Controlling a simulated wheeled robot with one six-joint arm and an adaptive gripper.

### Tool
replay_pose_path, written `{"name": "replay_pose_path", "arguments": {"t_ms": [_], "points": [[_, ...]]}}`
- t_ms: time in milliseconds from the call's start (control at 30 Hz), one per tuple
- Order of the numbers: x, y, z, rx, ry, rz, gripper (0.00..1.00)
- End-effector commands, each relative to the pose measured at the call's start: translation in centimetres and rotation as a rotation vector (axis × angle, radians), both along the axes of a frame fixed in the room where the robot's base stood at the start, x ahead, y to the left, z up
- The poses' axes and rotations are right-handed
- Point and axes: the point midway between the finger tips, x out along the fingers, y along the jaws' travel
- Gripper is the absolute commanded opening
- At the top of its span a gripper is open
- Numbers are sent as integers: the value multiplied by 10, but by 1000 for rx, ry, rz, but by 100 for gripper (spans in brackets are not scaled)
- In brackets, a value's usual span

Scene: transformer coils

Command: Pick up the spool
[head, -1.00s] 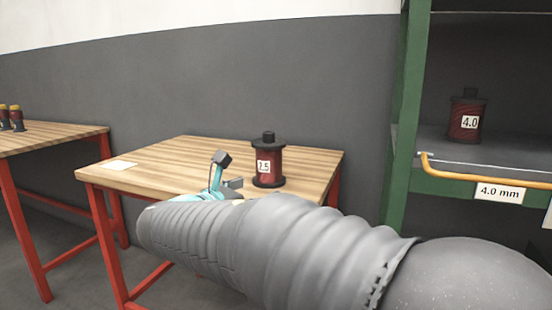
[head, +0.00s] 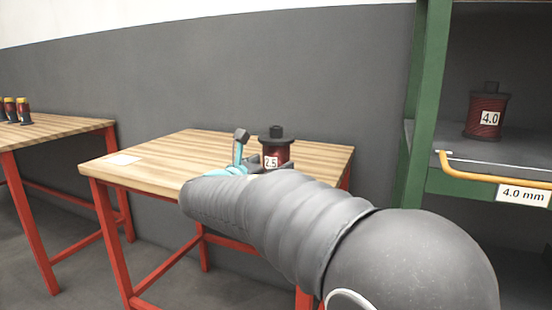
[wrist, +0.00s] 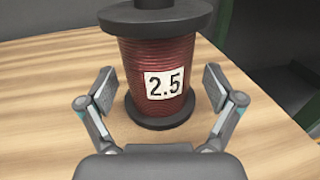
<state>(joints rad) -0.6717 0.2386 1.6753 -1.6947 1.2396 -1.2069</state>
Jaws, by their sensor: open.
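The spool (head: 275,150) with dark red wire, black flanges and a white "2.5" label stands upright on the wooden table. In the wrist view the spool (wrist: 150,65) stands just ahead, its lower part between the finger pads. My gripper (wrist: 161,92) is open, one finger on each side of the spool, with a gap visible on both sides. In the head view my gripper (head: 250,152) is at the spool's left front, and my arm hides the spool's lower part.
A green shelf rack (head: 424,100) at the right holds a "4.0" spool (head: 487,112). Another table (head: 50,132) at the left bears several small spools. A grey wall stands behind.

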Motion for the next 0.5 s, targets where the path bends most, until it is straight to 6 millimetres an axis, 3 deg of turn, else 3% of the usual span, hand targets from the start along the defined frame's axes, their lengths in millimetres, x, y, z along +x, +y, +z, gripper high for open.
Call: {"name": "replay_pose_path", "arguments": {"t_ms": [300,500], "points": [[35,-19,4,1,1,-1,91],[42,-23,4,1,1,2,91]]}}
